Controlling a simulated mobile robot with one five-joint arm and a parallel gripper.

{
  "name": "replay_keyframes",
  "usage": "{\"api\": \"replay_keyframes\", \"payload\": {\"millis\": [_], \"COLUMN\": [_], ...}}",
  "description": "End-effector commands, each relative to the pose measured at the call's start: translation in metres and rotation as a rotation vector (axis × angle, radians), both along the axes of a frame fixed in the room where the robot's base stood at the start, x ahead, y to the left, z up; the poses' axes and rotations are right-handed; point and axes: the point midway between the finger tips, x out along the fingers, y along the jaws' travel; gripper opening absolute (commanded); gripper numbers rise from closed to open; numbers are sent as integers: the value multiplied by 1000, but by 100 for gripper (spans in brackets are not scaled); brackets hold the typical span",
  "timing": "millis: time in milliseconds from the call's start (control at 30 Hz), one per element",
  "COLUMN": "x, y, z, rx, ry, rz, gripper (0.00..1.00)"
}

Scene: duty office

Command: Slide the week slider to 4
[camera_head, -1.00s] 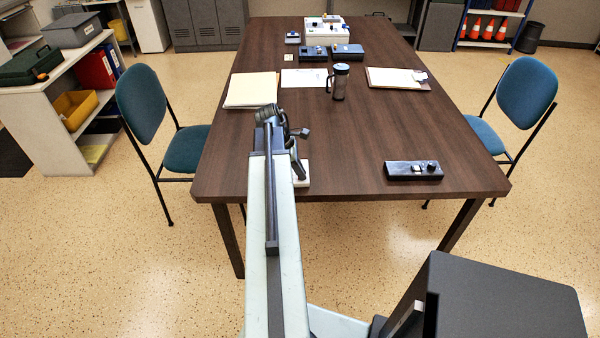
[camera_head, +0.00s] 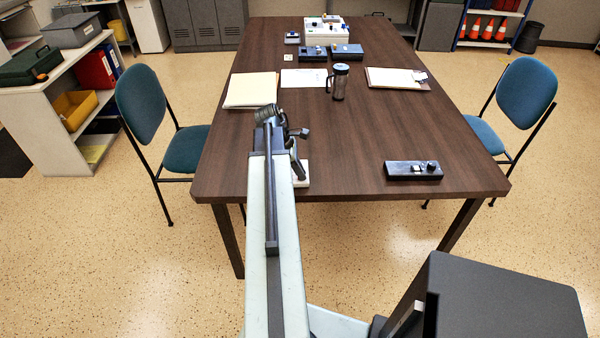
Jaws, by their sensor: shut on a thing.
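My gripper (camera_head: 299,176) is at the near edge of the brown table (camera_head: 350,130), left of its middle, pointing down. It is shut on a small part of a pale flat device (camera_head: 304,182), which I take to be the week slider. My arm and gripper hide most of this device. Only its right side shows, so the scale, its numbers and the knob's position cannot be read.
A black control box (camera_head: 412,170) with knobs lies near the table's right front corner. The table between is clear.

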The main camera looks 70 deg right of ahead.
Motion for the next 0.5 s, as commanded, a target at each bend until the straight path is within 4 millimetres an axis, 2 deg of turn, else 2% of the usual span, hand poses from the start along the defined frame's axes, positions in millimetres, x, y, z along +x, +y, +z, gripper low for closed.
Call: {"api": "replay_keyframes", "payload": {"millis": [233,500], "x": [3,19], "y": [-6,-47], "z": [0,0], "rx": [1,1], "ry": [-1,-1], "rz": [1,1], "gripper": [0,0]}}
